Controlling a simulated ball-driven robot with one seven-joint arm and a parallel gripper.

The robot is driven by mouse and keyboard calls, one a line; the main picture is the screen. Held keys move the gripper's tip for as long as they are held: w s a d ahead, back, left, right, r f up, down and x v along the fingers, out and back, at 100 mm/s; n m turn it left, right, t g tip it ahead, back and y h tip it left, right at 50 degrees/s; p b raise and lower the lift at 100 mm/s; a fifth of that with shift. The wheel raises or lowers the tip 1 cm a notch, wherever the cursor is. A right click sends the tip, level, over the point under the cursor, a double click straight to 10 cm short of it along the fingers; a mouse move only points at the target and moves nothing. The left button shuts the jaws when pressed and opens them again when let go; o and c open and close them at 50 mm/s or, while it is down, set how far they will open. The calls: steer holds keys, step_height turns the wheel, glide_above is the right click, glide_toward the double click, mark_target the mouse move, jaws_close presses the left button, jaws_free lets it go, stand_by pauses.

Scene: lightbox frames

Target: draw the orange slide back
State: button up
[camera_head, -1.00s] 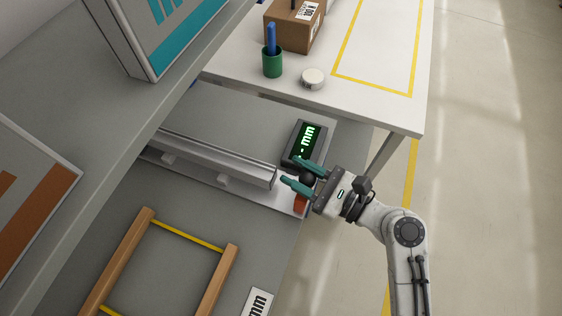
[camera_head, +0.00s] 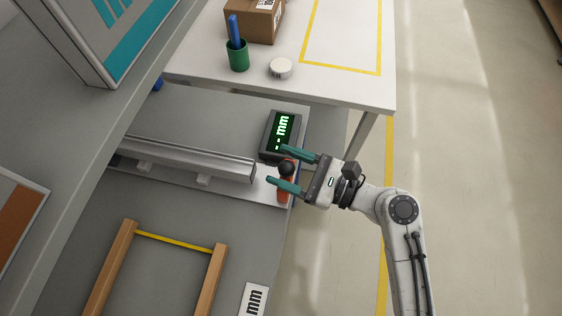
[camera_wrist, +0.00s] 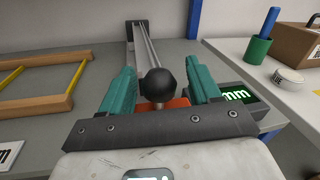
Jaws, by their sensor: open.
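The orange slide (camera_head: 285,190) is at the right end of a grey metal rail (camera_head: 190,154) and carries a black ball knob (camera_head: 286,168). My gripper (camera_head: 282,167) is open, with its teal fingers to either side of the knob in the head view. In the wrist view the knob (camera_wrist: 159,84) sits between the two open fingers, with gaps on both sides. Part of the orange slide (camera_wrist: 178,103) shows beneath the knob there. The rail runs away behind it. The gripper's base hides the slide's near part.
A display box (camera_head: 281,135) with green "mm" digits stands beside the rail's end. A wooden frame (camera_head: 122,255) with yellow bars lies nearby on the grey bench. A white table (camera_head: 350,85) holds a carton (camera_head: 254,20), a green cup (camera_head: 237,56) and a white round object (camera_head: 281,68).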

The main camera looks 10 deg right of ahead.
steer(key=b+v, duration=0.1)
steer(key=v, duration=0.8)
steer(key=shift+d, duration=0.15)
steer(key=shift+s, duration=0.1)
steer(key=s+d+f+n+g+h, duration=0.2)
steer(key=s+f+n+g+h, duration=0.15)
steer(key=f+n, duration=0.25)
steer(key=s+d+f+n+g+h, duration=0.2)
steer(key=s+f+n+h, duration=0.15)
steer(key=f+n, duration=0.25)
steer(key=s+d+f+n+g+h, duration=0.2)
steer(key=s+d+n+g+h, duration=0.1)
steer(key=s+d+n+h, duration=0.4)
steer(key=d+n+h, duration=0.1)
steer(key=d+n, duration=0.1)
steer(key=n, duration=0.1)
steer(key=shift+d, duration=0.25)
